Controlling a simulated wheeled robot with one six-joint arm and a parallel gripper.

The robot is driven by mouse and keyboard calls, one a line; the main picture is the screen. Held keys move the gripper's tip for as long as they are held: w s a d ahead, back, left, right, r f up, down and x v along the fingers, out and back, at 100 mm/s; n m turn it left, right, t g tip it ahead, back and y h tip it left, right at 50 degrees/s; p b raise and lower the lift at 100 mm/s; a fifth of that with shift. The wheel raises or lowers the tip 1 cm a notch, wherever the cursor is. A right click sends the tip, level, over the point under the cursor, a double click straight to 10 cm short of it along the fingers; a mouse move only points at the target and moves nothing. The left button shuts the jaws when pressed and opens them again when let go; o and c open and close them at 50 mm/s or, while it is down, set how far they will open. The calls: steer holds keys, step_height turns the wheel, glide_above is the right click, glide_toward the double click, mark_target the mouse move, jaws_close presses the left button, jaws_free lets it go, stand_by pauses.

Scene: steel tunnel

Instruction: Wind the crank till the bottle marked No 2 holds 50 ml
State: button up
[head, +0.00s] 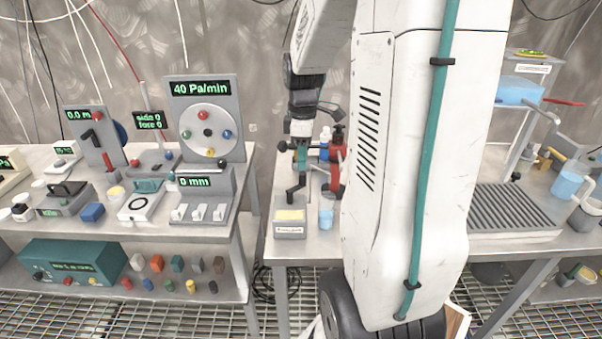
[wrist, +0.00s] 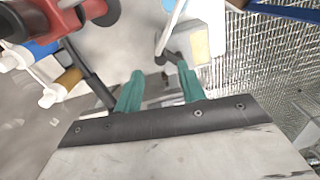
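My gripper (head: 302,160) points down over the middle bench. In the wrist view its teal fingers (wrist: 158,90) are apart, with nothing clearly held between them. A black crank-like handle (head: 294,192) stands just below the gripper, behind a grey box with a yellow top (head: 290,215). In the wrist view a dark knob (wrist: 170,57) shows beyond the fingertips. A small clear vessel with light blue liquid (head: 326,214) stands right of the box. I cannot read a No 2 mark or a volume on any bottle.
A red apparatus (head: 337,155) and a blue bottle (head: 325,143) stand close behind and right of the gripper. The left bench holds instruments, including a 40 Pa/min dial panel (head: 207,120). The right bench has a blue tank (head: 520,92) and a drain grate (head: 510,208).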

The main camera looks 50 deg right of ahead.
mark_target(304, 174)
step_height(304, 174, down, 6)
steer(key=shift+f, duration=0.1)
jaws_close()
steer(key=shift+s+a+m, duration=0.1)
steer(key=shift+s+m, duration=0.2)
steer(key=shift+m, duration=0.5)
